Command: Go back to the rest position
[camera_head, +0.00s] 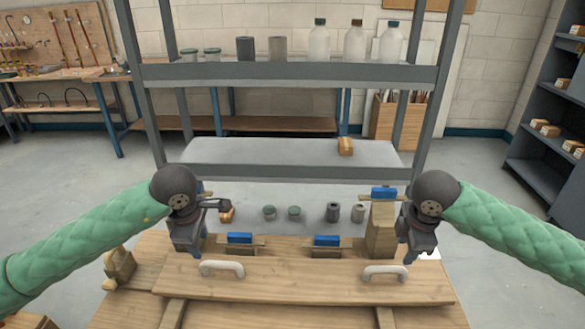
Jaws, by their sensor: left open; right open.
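My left gripper (190,240) hangs at the left end of the wooden bench (300,278), below its dark round wrist. My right gripper (412,250) hangs at the right end, just right of a wooden block stack (381,240) with a blue piece (384,193) on top. Both grippers are open, with nothing visible held in them. Their fingertips are small and partly hidden. Two blue pieces, one on the left (240,238) and one on the right (327,241), sit in wooden holders between the grippers.
Two pale handles (221,268) (385,272) are on the bench front. Behind stands a grey shelf rack (290,74) with bottles (354,42) and cups; small dark and green cylinders (333,212) stand on its low shelf. A small box (345,146) sits on the middle shelf.

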